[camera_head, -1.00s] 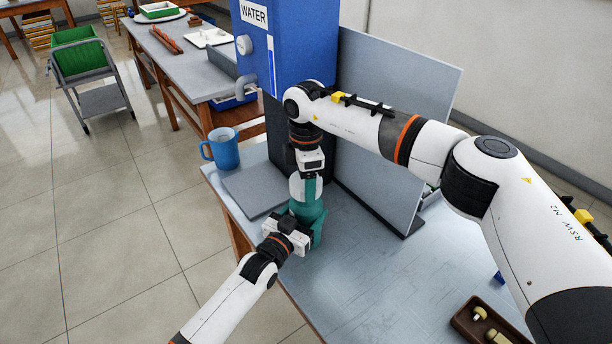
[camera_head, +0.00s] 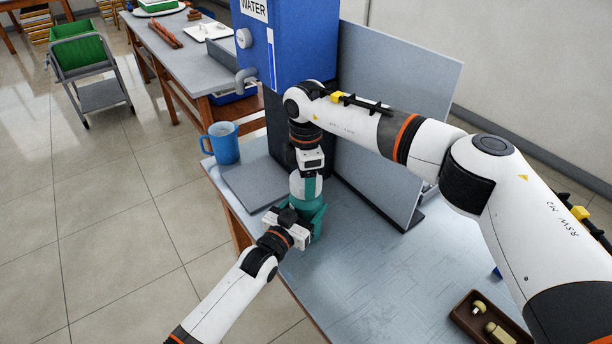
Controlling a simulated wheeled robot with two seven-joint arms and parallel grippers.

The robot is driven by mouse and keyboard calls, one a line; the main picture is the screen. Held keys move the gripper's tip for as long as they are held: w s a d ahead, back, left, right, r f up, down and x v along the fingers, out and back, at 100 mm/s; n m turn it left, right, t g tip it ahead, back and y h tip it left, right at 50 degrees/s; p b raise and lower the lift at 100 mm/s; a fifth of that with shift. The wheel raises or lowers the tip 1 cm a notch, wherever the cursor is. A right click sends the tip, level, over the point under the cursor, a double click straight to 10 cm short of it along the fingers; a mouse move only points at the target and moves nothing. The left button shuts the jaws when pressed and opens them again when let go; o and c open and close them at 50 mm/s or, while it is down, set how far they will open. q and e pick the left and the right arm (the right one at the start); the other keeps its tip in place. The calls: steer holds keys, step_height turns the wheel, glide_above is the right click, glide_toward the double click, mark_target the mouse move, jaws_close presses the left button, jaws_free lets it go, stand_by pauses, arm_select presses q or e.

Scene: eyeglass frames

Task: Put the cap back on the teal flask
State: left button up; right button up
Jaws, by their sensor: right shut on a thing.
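The teal flask (camera_head: 317,226) stands near the left edge of the work table, partly covered by both of my grippers. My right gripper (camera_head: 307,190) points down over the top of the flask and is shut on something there. That is most likely the cap, but the gripper hides it, so I cannot tell whether it touches the flask's mouth. My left gripper (camera_head: 290,226) is at the near-left side of the flask, against or very close to its body. Its fingertips are hidden, so its grip does not show.
A blue water dispenser (camera_head: 290,50) and an upright grey panel (camera_head: 395,110) stand behind the flask. A blue mug (camera_head: 225,146) stands at the table's left edge. A brown tray (camera_head: 463,318) with small items lies at front right. The table's front middle (camera_head: 380,290) is clear.

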steer(key=shift+f, duration=0.3)
arm_select(q)
steer(key=c, duration=0.5)
arm_select(e)
steer(key=m, duration=0.7)
arm_select(q)
steer(key=shift+f, duration=0.1)
arm_select(e)
steer(key=o, duration=1)
steer(key=shift+c, duration=0.2)
steer(key=shift+r, duration=0.15)
step_height(320, 180, up, 4)
steer(key=shift+r, duration=0.15)
